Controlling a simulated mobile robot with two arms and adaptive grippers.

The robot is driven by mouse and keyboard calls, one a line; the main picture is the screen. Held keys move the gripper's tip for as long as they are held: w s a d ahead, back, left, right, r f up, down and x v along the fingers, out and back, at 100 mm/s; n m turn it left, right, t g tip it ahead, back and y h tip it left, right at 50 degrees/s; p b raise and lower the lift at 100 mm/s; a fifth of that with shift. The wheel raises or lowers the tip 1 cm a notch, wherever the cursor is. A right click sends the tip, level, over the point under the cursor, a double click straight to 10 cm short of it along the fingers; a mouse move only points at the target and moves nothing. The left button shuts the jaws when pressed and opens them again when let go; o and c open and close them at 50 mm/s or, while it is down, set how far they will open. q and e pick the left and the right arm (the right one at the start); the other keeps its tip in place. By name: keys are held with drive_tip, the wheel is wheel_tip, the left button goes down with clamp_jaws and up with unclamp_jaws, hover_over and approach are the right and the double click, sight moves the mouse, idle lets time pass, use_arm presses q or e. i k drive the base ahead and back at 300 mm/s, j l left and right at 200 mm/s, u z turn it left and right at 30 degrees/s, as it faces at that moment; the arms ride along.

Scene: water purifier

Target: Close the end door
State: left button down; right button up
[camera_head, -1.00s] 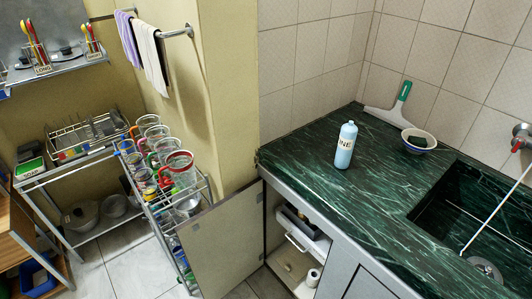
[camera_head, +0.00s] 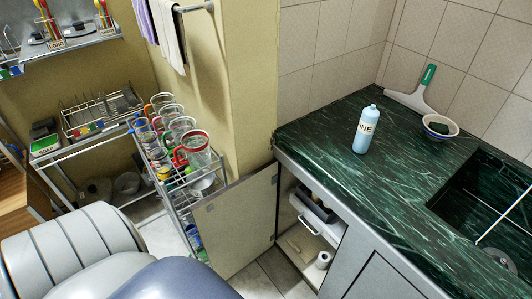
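The end door (camera_head: 240,222) of the cabinet under the green marble counter stands open. It is a flat grey-beige panel that swings out to the left, close to the wire rack. Its hinged edge meets the cabinet front below the counter's left end. The open compartment (camera_head: 308,228) shows a white tray or shelf and a white roll inside. A part of my own body with grey and blue covers fills the lower left of the head view and hides the floor there. Neither of my grippers shows.
A wire rack (camera_head: 176,196) with several glass mugs stands just left of the door. A light blue bottle (camera_head: 366,132), a bowl (camera_head: 440,127) and a squeegee (camera_head: 414,92) are on the counter. A closed cabinet door (camera_head: 382,272) is to the right.

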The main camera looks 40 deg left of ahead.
sight(235, 225)
drive_tip(key=j+z, duration=0.2)
drive_tip(key=j, duration=0.25)
drive_tip(key=k+j+z, duration=0.15)
drive_tip(key=j, duration=0.3)
drive_tip(key=j+z, duration=0.2)
drive_tip(key=j, duration=0.25)
drive_tip(key=k+j+z, duration=0.2)
drive_tip(key=j, duration=0.25)
drive_tip(key=k+j+z, duration=0.15)
drive_tip(key=j, duration=0.25)
drive_tip(key=k+j, duration=0.15)
drive_tip(key=j, duration=0.2)
drive_tip(key=k+j, duration=0.2)
drive_tip(key=j, duration=0.2)
drive_tip(key=k+j, duration=0.15)
drive_tip(key=j, duration=0.2)
drive_tip(key=k+j, duration=0.15)
drive_tip(key=j, duration=0.25)
drive_tip(key=k, duration=0.55)
drive_tip(key=z, duration=0.05)
